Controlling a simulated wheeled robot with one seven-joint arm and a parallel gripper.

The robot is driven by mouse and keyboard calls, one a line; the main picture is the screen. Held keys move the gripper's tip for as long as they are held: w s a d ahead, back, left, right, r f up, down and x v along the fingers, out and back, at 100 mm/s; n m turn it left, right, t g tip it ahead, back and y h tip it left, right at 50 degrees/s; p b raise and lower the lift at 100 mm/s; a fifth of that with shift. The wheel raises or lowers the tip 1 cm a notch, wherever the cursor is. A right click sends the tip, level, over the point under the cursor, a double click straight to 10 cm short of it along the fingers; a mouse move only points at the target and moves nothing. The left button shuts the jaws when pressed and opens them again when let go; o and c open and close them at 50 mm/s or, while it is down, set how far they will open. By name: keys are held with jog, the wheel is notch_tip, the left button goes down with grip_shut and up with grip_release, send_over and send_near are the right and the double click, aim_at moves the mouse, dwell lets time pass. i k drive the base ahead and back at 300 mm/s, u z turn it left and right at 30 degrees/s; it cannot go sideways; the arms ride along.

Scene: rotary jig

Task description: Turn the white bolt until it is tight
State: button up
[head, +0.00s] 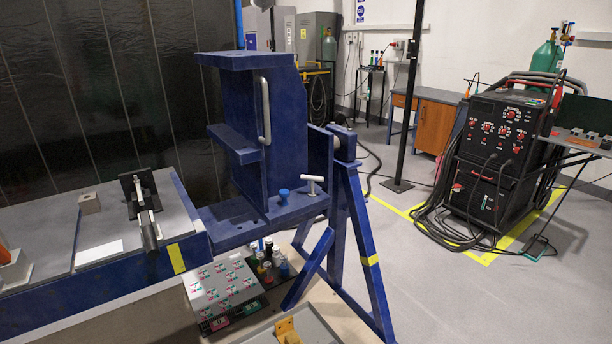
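The white bolt (312,186) has a T-shaped top and stands upright on the flat lower arm of the blue rotary jig (250,130), near its right end. A blue knob (284,196) stands just to its left on the same arm. A blue A-shaped stand (350,215) carries the jig's pivot just right of the bolt. How far the bolt is screwed in cannot be told from here. My gripper does not show in this view, and nothing touches the bolt.
A control box (222,290) and bottles sit below the jig. A welding machine (500,150) stands at the right. The floor between is mostly clear.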

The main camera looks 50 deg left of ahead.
aim_at(312, 194)
jog(key=u, duration=0.5)
jog(key=i, duration=0.95)
jog(key=u, duration=1.05)
jog(key=i, duration=0.35)
jog(key=u, duration=0.1)
